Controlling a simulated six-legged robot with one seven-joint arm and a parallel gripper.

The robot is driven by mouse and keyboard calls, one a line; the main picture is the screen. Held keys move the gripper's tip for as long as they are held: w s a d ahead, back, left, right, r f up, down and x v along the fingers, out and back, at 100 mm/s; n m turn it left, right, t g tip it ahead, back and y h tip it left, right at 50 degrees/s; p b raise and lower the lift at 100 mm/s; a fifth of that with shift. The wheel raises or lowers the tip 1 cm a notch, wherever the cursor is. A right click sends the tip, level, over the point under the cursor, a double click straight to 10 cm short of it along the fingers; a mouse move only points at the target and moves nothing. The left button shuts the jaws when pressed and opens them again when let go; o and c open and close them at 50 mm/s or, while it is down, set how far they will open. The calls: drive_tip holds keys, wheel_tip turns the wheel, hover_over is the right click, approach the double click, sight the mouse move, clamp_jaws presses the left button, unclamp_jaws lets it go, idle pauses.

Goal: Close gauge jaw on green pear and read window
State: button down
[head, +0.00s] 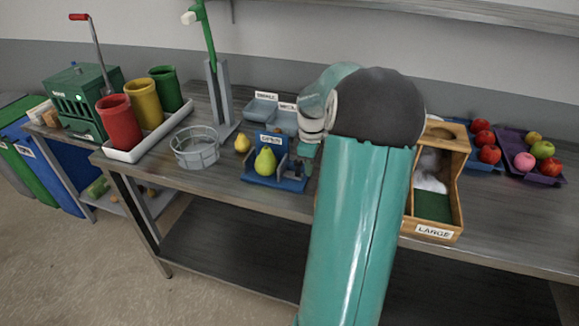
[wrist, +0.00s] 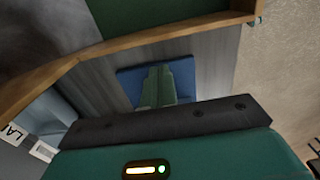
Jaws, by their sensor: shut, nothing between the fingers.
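The green pear (head: 265,161) stands upright on the blue gauge (head: 256,177) near the front of the bench in the head view. A small sign on the gauge (head: 270,140) seems to read OPEN. A grey-blue part (head: 307,149), perhaps the jaw, stands at the gauge's right, apart from the pear. My gripper (wrist: 158,76) shows in the wrist view as two green fingers side by side, shut and empty, in front of a blue plate I cannot identify for sure.
A wooden box labelled LARGE (head: 433,233) stands right of my arm. Fruit trays (head: 540,177) lie beyond it. A wire basket (head: 197,150), a yellow fruit (head: 242,144) and a white tray of coloured cups (head: 125,156) stand left. A grey post (head: 220,95) rises behind.

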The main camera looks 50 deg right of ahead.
drive_tip(key=shift+w+a, duration=0.25)
drive_tip(key=shift+w, duration=0.35)
idle(0.3)
drive_tip(key=shift+w+a, duration=0.2)
drive_tip(key=shift+w, duration=0.35)
wheel_tip(320, 180, up, 8)
drive_tip(key=s, duration=0.1)
drive_tip(key=shift+d, duration=0.2)
idle(0.5)
drive_tip(key=shift+s, duration=0.1)
